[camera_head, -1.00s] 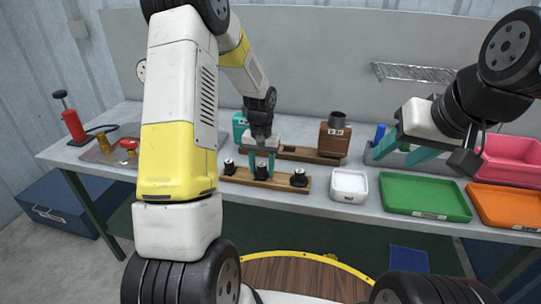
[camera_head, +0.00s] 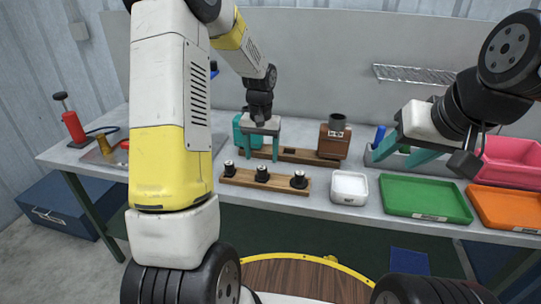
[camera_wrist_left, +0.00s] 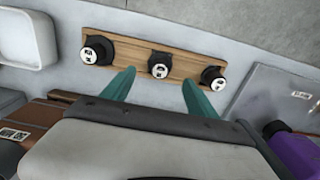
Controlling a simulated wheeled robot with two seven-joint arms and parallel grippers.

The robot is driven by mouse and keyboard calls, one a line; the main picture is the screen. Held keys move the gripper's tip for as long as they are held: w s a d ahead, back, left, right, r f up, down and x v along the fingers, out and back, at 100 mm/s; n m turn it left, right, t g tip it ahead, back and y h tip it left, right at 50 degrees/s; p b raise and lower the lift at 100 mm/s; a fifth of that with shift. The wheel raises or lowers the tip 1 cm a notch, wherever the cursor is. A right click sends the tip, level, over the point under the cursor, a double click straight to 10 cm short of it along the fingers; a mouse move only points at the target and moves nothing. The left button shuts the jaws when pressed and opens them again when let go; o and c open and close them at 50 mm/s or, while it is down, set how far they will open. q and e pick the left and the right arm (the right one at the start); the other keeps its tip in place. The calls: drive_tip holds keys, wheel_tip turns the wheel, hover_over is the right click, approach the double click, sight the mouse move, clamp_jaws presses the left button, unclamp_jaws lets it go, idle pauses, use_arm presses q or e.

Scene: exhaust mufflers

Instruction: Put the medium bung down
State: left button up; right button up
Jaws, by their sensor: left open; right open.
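Three black bungs with white-marked tops stand upright along a wooden rack (camera_head: 237,181). The middle one, which I take as the medium bung (camera_head: 262,173), sits at the rack's centre; it also shows in the left wrist view (camera_wrist_left: 158,66). Its neighbours are a left bung (camera_head: 229,168) and a right bung (camera_head: 299,179). My left gripper (camera_head: 262,152) is open and empty, fingers pointing down, above and slightly behind the medium bung, apart from it. My right gripper (camera_head: 403,155) is open and empty over the back of the bench at right.
A white tray (camera_head: 349,187) stands right of the rack, then a green tray (camera_head: 425,198) and an orange tray (camera_head: 507,207). Behind the rack are a second wooden board (camera_head: 290,155) and a brown block (camera_head: 334,142). A red pump (camera_head: 73,127) stands at far left.

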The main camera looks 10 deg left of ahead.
sight(262, 168)
use_arm(q)
drive_tip(key=s+r+t, duration=0.1)
drive_tip(key=s+r, duration=0.5)
drive_tip(key=r, duration=0.3)
drive_tip(key=s+r+t, duration=0.2)
drive_tip(key=s+r, duration=0.3)
drive_tip(key=r, duration=0.3)
drive_tip(key=s+d+r+t+h, duration=0.2)
drive_tip(key=s+r+t, duration=0.1)
drive_tip(key=s, duration=1)
drive_tip(key=shift+s, duration=0.15)
